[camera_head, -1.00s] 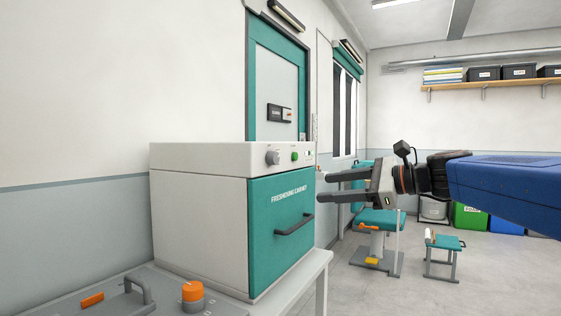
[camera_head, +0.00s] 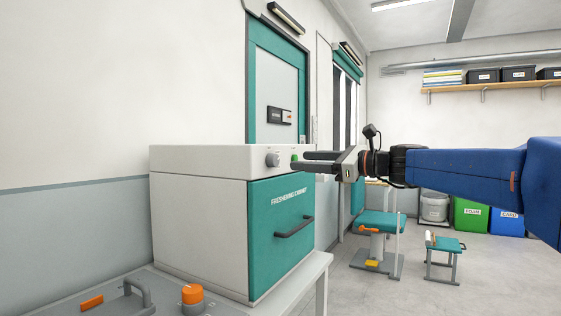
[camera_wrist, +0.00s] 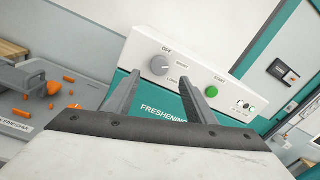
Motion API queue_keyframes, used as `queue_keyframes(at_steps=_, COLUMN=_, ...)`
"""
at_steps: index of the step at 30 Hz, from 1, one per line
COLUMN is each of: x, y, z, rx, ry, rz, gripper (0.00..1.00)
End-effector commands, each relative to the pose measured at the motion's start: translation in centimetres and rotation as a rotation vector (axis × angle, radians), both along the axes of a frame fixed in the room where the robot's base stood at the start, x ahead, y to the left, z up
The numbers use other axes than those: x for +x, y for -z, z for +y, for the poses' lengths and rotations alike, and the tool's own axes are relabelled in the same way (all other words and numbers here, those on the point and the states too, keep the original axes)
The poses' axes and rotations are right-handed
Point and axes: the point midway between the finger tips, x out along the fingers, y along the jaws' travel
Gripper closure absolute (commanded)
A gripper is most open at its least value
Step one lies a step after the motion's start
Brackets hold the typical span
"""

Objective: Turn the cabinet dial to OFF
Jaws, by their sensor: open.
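The freshening cabinet (camera_head: 205,215) is a white box with a teal front and a dark handle (camera_head: 294,227). Its grey dial (camera_head: 272,160) sits on the white top panel, left of a green start button (camera_head: 295,157). In the wrist view the dial (camera_wrist: 163,67) has OFF printed at its upper left; where its pointer stands is hard to tell. My gripper (camera_head: 292,160) is open and empty in front of the panel. In the wrist view its fingers (camera_wrist: 158,86) reach toward the panel, with the dial between their lines, slightly beyond the tips. Contact is not visible.
A grey machine with an orange knob (camera_head: 192,293) and a grey handle stands at the front left. Behind the cabinet is a teal door (camera_head: 270,80). A teal stool (camera_head: 445,243) and bins stand at right.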

Motion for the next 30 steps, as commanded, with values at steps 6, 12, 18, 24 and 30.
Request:
queue_keyframes(at_steps=6, x=2.2, y=0.1, z=3.0, rx=0.000, ry=-0.003, rz=0.001, gripper=0.50)
queue_keyframes(at_steps=12, x=4.0, y=0.1, z=5.5, rx=0.000, ry=-0.003, rz=0.001, gripper=0.50)
queue_keyframes(at_steps=18, x=5.1, y=0.0, z=6.8, rx=-0.001, ry=-0.002, rz=0.000, gripper=0.50)
queue_keyframes(at_steps=24, x=5.4, y=0.0, z=7.2, rx=-0.001, ry=0.000, rz=0.001, gripper=0.50)
queue_keyframes(at_steps=30, x=5.4, y=0.0, z=7.2, rx=-0.001, ry=0.000, rz=0.001, gripper=0.54)
